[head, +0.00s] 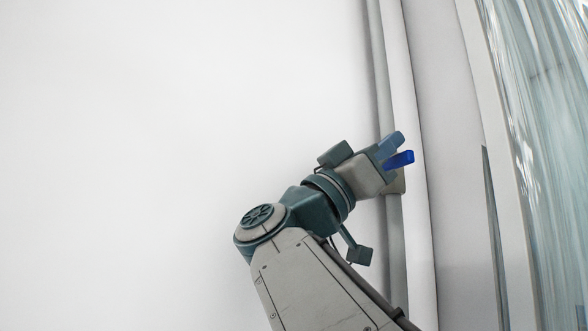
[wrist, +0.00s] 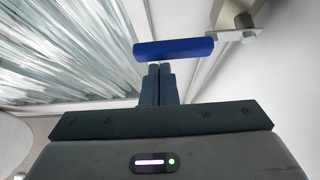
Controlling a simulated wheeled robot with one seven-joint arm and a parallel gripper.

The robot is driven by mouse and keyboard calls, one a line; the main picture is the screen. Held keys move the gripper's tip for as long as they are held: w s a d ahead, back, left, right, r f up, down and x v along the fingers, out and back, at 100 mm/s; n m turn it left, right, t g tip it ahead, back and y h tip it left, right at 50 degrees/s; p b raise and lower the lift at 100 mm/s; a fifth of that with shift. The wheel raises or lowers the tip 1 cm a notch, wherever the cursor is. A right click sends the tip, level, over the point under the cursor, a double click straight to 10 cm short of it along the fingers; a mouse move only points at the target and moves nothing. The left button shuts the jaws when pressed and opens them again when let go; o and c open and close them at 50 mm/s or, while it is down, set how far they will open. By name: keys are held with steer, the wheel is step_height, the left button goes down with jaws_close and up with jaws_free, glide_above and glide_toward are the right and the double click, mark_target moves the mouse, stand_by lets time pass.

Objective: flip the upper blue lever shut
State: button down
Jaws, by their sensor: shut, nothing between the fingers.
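The blue lever (wrist: 174,48) lies across the picture just beyond my fingertips in the wrist view. Its right end meets a pale metal mount (wrist: 238,34). In the head view the bright blue lever (head: 400,160) shows right beside my fingers, partly overlapping them in the picture. My gripper (wrist: 159,68) is shut and empty, its fingertips at the lever's lower edge; I cannot tell whether they touch it. In the head view my gripper (head: 396,140) points up and right. Only one blue lever shows clearly.
A pale vertical frame post (head: 408,90) runs behind the gripper. A streaked glass-like panel (head: 535,120) stands to the right, also at the upper left of the wrist view (wrist: 60,50). The blank white wall (head: 160,130) on the left is clear.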

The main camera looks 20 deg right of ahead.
steer(key=a+f+b, duration=0.2)
steer(key=a+f, duration=0.1)
steer(key=a, duration=0.5)
steer(key=shift+w, duration=0.15)
